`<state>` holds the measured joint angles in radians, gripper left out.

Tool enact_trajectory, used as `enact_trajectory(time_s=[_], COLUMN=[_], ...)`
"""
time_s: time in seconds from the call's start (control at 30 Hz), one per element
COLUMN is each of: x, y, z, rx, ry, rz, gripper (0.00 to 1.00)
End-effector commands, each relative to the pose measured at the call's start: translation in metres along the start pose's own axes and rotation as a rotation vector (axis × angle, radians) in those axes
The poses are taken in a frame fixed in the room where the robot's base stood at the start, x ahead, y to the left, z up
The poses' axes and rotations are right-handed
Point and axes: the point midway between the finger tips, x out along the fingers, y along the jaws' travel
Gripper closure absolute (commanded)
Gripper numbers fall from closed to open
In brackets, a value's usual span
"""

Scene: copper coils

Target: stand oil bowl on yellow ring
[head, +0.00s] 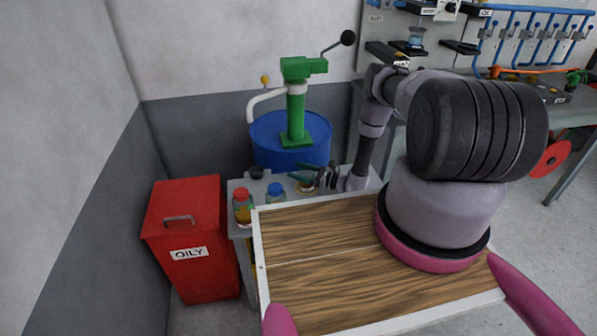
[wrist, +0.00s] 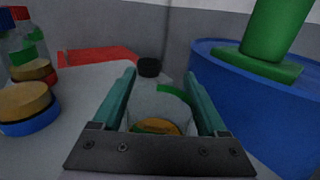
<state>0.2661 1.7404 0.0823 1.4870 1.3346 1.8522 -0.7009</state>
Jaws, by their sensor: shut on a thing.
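My gripper (wrist: 160,74) has its two teal fingers on either side of a clear, greyish bowl, which I take as the oil bowl (wrist: 158,102). The bowl has a green patch, and an orange-yellow patch shows low in it; I cannot tell whether this is oil or a ring beneath. In the head view my gripper (head: 310,178) is low over the far side of the small grey bench (head: 241,187), and the bowl is too small there to make out well. I cannot clearly pick out the yellow ring.
A blue drum (head: 270,145) with a green pump (head: 296,105) rises behind. A red OILY bin (head: 190,225) stands at the left.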

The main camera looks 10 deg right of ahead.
Motion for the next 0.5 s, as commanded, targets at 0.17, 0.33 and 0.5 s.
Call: enact_trajectory(time_s=[0.17, 0.33, 0.5], x=[0.0001, 0.0001, 0.0], y=[-0.0002, 0.0, 0.0], z=[0.0006, -0.0027, -0.0025], rx=[0.0, 0.001, 0.001], ry=[0.0, 0.0, 0.0], rz=[0.0, 0.0, 0.0], gripper=[1.0, 0.13, 0.0])
